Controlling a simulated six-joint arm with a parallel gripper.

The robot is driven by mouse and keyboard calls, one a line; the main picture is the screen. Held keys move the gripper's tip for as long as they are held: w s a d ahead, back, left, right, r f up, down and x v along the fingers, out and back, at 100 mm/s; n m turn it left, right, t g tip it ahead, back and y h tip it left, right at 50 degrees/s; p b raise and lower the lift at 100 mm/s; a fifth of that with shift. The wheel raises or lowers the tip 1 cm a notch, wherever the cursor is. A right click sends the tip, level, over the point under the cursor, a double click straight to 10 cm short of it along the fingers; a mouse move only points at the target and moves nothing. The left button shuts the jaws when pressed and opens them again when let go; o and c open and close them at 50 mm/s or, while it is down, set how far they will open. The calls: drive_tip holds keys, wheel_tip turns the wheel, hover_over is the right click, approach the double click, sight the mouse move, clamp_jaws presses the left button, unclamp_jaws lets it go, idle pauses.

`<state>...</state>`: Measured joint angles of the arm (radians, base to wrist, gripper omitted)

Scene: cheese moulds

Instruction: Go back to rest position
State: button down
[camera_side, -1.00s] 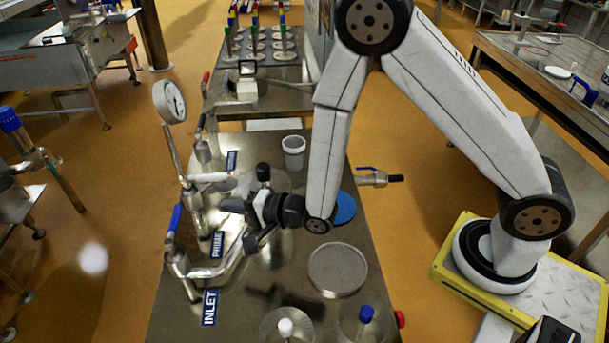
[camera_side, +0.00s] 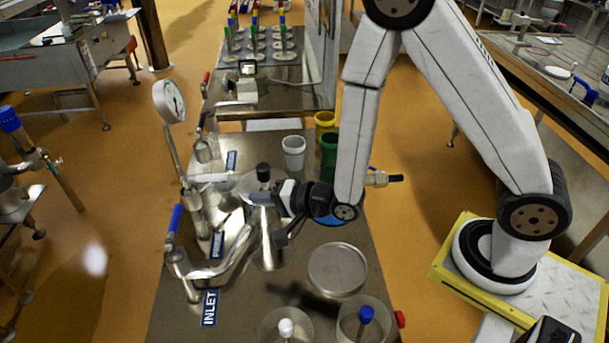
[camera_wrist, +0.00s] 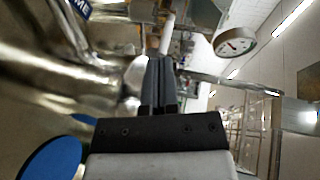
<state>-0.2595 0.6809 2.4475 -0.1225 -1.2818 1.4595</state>
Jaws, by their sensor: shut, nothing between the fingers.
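My gripper (camera_side: 262,198) is at the middle of the metal table in the side view, pointing left towards the pipework. Its fingers (camera_wrist: 158,82) are together in the wrist view, with nothing between them. The steel pipes (camera_side: 225,262) with a blue-handled valve (camera_side: 174,219) stand to the left of the gripper. A black-topped upright part (camera_side: 263,173) shows just behind the gripper. Whether the gripper touches any pipe I cannot tell.
A pressure gauge (camera_side: 168,102) stands on a stem at the left. A white cup (camera_side: 293,152), a yellow cup (camera_side: 325,121) and a green cup (camera_side: 329,150) stand behind. A round flat dish (camera_side: 337,270) and clear containers with a white knob (camera_side: 286,327) and a blue knob (camera_side: 366,314) are in front.

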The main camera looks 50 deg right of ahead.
drive_tip(key=s+d+r+n+g+h, duration=0.3)
drive_tip(key=s+d+n+g+h, duration=0.2)
drive_tip(key=s+d+n+g, duration=0.6)
drive_tip(key=shift+s+d+r+n+h, duration=0.35)
drive_tip(key=shift+s+d+n, duration=0.35)
drive_tip(key=shift+d, duration=0.25)
